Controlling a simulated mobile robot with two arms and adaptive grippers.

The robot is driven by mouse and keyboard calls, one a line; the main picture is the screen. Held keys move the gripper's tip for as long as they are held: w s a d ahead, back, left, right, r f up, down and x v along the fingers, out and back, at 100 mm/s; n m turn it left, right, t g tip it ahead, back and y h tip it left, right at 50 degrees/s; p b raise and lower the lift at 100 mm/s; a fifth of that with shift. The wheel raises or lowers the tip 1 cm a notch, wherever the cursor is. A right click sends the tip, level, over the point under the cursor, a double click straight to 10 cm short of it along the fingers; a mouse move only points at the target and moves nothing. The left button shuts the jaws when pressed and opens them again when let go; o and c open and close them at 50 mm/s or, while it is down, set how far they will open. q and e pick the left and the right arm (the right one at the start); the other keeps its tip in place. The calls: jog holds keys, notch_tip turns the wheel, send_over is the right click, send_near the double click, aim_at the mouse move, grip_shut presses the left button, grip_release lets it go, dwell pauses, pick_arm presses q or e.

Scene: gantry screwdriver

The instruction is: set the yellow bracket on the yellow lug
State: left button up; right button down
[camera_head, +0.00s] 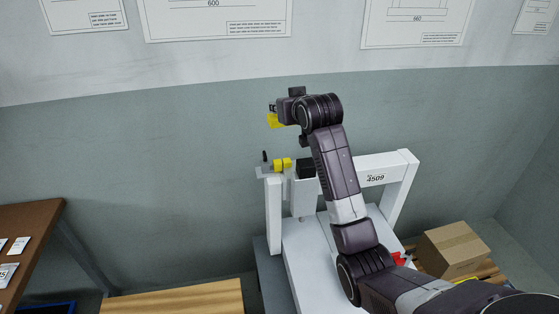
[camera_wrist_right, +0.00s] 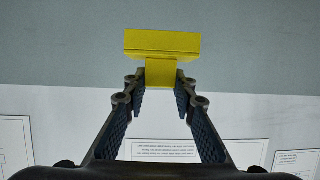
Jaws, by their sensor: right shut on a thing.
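The yellow bracket (camera_head: 275,121) is held at the tips of my right gripper (camera_head: 274,108), above the white gantry. In the right wrist view the bracket (camera_wrist_right: 162,43) has a wide bar and a narrower stem. The stem sits between the two fingertips (camera_wrist_right: 161,88), which are shut on it. The yellow lug (camera_head: 283,163) is on the left end of the gantry's top beam, beside a black block (camera_head: 306,168). The bracket is apart from the lug, higher in the picture and slightly to its left. My left gripper is not in view.
The white gantry (camera_head: 404,178) is marked 4509, and my right arm crosses in front of it. A small dark upright part (camera_head: 265,157) stands left of the lug. A cardboard box (camera_head: 452,250) is at right, a brown table (camera_head: 30,222) at left. Wall posters hang behind.

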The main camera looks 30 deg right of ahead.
jog(key=r, duration=0.1)
jog(key=w+r, duration=0.1)
jog(key=d+r, duration=0.1)
jog(key=shift+w+m+h, duration=0.25)
jog(key=shift+m+h, duration=0.15)
jog(key=shift+f, duration=0.2)
jog(key=shift+f+p, duration=0.7)
jog(key=shift+f, duration=8.9)
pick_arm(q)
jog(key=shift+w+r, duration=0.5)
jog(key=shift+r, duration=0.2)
